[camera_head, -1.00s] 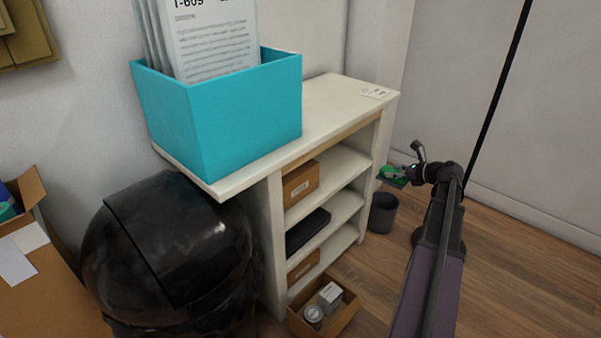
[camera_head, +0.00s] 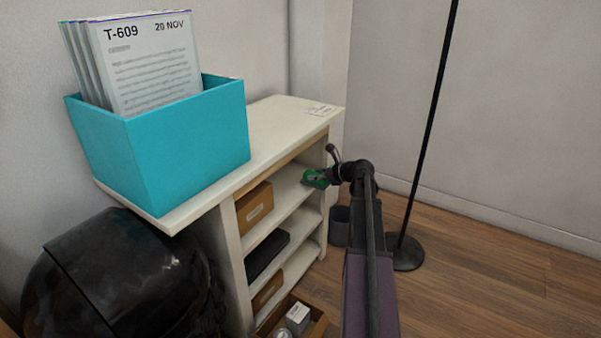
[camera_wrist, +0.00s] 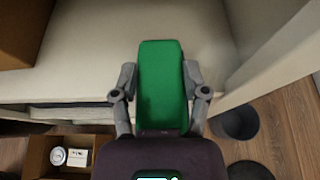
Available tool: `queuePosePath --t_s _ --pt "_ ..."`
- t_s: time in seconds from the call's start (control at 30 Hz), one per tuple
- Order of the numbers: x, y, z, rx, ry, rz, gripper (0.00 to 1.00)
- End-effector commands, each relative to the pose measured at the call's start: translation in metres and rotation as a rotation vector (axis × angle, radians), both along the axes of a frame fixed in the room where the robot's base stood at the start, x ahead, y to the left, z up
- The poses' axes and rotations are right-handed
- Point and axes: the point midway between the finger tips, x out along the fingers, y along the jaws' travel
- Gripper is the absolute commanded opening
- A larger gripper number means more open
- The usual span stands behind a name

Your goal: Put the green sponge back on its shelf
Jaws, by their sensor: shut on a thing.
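The green sponge (camera_head: 314,179) is held in my gripper (camera_head: 326,176) at the right end of the white shelf unit (camera_head: 228,232). In the wrist view the sponge (camera_wrist: 162,82) lies lengthwise between the two fingers of my gripper (camera_wrist: 162,85), which are closed against its sides. Its far end shows over the pale surface of a shelf board (camera_wrist: 95,60). In the head view it is level with the upper open shelf, near its front edge. Whether the sponge touches the board cannot be told.
A cardboard box (camera_head: 254,207) sits at the left of the upper shelf, with a dark flat item (camera_head: 267,254) below. A grey bin (camera_head: 340,226) and a black pole (camera_head: 428,130) stand to the right. A turquoise file box (camera_head: 190,145) stands on top. An open box (camera_wrist: 45,155) lies below.

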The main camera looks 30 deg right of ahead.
Motion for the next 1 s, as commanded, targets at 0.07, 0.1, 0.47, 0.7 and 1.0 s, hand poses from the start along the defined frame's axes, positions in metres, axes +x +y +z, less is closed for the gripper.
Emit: queuePosePath --t_s 0.07,0.1,0.47,0.7,1.0 --pt "0.011 0.004 0.000 0.000 0.000 0.001 0.19" --pt "0.014 0.005 0.000 0.000 0.000 0.001 0.19" --pt "0.020 0.009 0.000 0.001 0.001 0.001 0.19" --pt "0.028 0.012 0.000 0.001 0.000 0.002 0.19" --pt "0.057 0.025 -0.004 0.000 0.000 0.001 0.19"
